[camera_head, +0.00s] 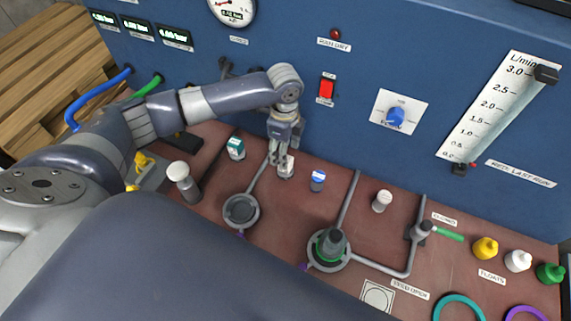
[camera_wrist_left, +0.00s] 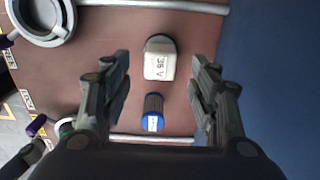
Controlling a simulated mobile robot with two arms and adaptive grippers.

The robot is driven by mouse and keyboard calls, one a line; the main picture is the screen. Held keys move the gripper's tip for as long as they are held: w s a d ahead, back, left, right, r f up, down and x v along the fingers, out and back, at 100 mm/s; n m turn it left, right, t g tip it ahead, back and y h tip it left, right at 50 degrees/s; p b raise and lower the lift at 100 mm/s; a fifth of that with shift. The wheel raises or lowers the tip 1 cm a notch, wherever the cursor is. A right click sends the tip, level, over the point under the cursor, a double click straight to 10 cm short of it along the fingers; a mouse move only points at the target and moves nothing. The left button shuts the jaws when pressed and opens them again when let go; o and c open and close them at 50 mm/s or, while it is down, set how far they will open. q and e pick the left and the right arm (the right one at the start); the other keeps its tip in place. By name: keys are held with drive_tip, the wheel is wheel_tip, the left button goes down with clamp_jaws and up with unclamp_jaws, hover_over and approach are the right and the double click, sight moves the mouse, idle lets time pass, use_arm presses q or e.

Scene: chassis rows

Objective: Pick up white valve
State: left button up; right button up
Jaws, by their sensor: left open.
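A small white block-topped part on a dark round base, marked like "35 V" (camera_wrist_left: 158,65), stands on the reddish-brown deck. It also shows in the head view (camera_head: 286,170), partly covered by my fingers. My left gripper (camera_head: 283,156) points down over it. In the left wrist view my left gripper (camera_wrist_left: 160,76) is open, with the white part between and just beyond its fingertips, apart from both. A blue-topped part (camera_wrist_left: 152,113) stands beside the white one, also in the head view (camera_head: 318,180). My right gripper is not in view.
A teal-topped part (camera_head: 236,148) stands left of the white one. A white-capped cylinder (camera_head: 382,201) is to the right, another (camera_head: 183,180) at left. Grey pipes, a round grey socket (camera_head: 240,210) and a blue panel (camera_head: 290,50) bound the space.

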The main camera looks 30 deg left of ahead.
use_arm(q)
drive_tip(key=shift+f, duration=0.35)
wheel_tip(320, 180, down, 4)
drive_tip(key=shift+d+f+p, duration=0.1)
drive_tip(key=shift+f+p, duration=0.1)
drive_tip(key=shift+p, duration=0.8)
drive_tip(key=shift+f, duration=0.4)
drive_tip(key=shift+c, duration=0.6)
drive_tip(key=shift+w, duration=0.1)
clamp_jaws()
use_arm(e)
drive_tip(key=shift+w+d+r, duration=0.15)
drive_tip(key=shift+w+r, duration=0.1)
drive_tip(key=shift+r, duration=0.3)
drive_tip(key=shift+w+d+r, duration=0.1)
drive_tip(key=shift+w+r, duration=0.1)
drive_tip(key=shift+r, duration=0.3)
